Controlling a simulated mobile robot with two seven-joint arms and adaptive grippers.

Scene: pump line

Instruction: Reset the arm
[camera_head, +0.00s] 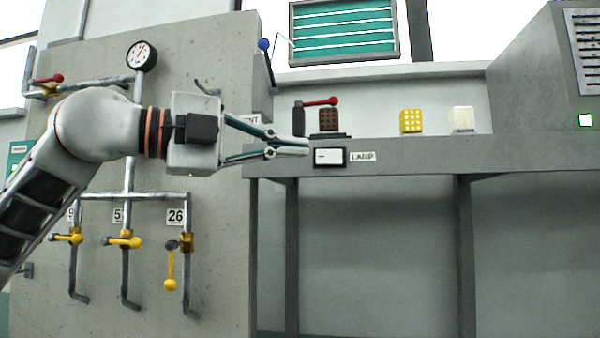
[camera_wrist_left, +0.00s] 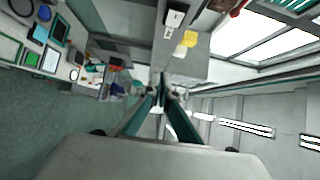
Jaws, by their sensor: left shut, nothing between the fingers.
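My left arm comes in from the left in the head view, stretched out to the right in front of the grey pipe panel. My left gripper (camera_head: 298,146) is shut with nothing in it. Its fingertips show in front of the left end of the grey shelf, just left of the white switch (camera_head: 329,157) labelled LAMP. I cannot tell whether they touch anything. In the left wrist view the gripper fingers (camera_wrist_left: 160,90) come together at the tips. My right gripper is in neither view.
A brown block (camera_head: 328,120), a yellow block (camera_head: 411,121) and a white block (camera_head: 462,119) stand on the shelf (camera_head: 400,155). A red-handled lever (camera_head: 320,102) is beside the brown block. The panel (camera_head: 215,240) carries a gauge (camera_head: 142,56) and yellow-handled valves (camera_head: 123,241). Space under the shelf is clear.

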